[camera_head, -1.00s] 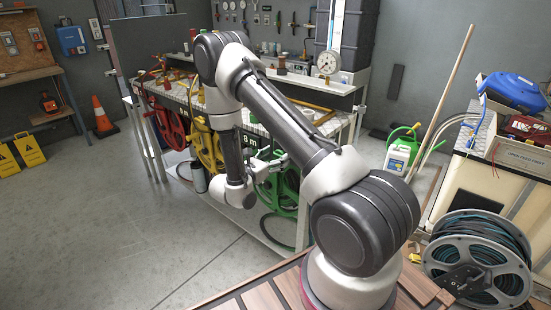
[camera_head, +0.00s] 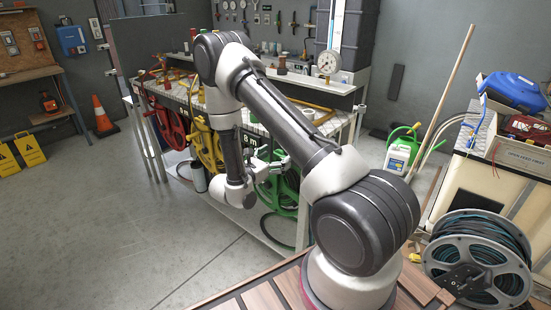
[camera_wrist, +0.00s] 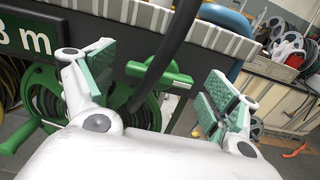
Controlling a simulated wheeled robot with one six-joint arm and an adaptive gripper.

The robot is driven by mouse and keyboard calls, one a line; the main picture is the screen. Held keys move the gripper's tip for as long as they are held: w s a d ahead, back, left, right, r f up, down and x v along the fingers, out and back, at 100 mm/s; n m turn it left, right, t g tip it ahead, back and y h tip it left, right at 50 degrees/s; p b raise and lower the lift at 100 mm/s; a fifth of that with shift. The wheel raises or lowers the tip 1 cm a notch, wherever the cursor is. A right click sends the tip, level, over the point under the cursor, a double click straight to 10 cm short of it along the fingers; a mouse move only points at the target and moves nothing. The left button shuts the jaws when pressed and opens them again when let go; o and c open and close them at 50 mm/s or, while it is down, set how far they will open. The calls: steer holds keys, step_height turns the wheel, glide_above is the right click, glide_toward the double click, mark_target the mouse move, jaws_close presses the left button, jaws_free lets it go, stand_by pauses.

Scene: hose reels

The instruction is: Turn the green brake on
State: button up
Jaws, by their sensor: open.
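The green hose reel (camera_head: 283,190) hangs under the bench, partly behind my gripper (camera_head: 272,163). In the wrist view, its green rim and frame (camera_wrist: 103,122) fill the left and middle, with a green crank handle (camera_wrist: 22,136) at left. A green bar (camera_wrist: 163,76), which looks like the brake lever, shows beyond and between the fingertips. My gripper (camera_wrist: 160,85) is open, with its green-padded fingers apart and nothing held. A dark hose or cable crosses in front of the bar and hides part of it. Contact with the bar cannot be told.
A yellow reel (camera_head: 207,148) and a red reel (camera_head: 170,128) hang to the left under the same bench. The bench edge (camera_wrist: 180,20) runs just above the fingers. A sign reading "8 m" (camera_wrist: 25,38) sits at upper left. Open floor (camera_head: 130,215) lies at left.

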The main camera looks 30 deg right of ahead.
steer(key=v, duration=1.2)
